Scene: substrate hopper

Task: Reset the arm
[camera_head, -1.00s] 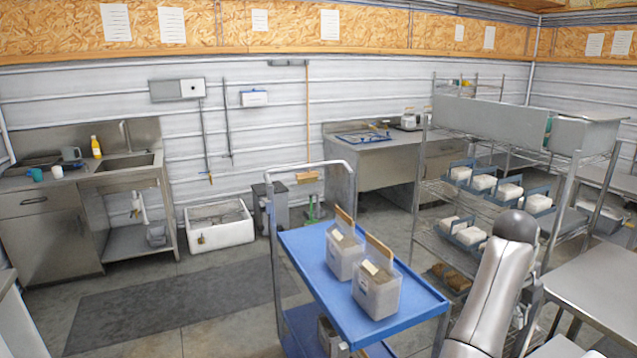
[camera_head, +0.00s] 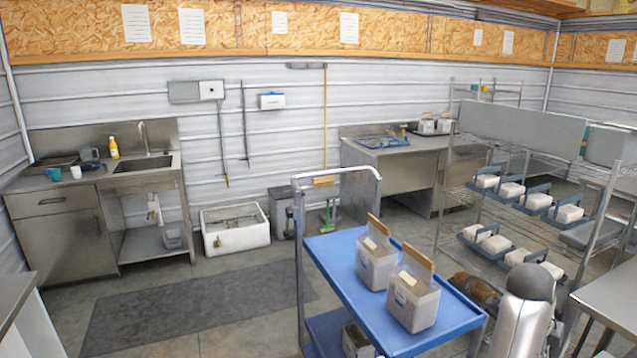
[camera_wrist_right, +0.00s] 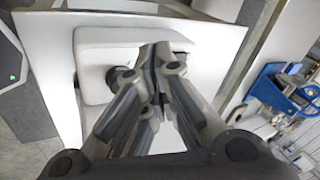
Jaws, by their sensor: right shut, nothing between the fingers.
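My right arm (camera_head: 525,312) shows at the lower right of the head view, pale grey with a dark rounded joint on top. Its gripper is outside that view. In the right wrist view, my right gripper (camera_wrist_right: 158,65) is shut, with its dark fingers together and nothing between them. A white panel fills much of the background behind the fingers; I cannot tell how far off it is. My left arm and gripper are not in view.
A wire shelf rack (camera_head: 465,205) with white blocks in blue holders stands behind the arm. A steel table (camera_head: 612,300) is at right.

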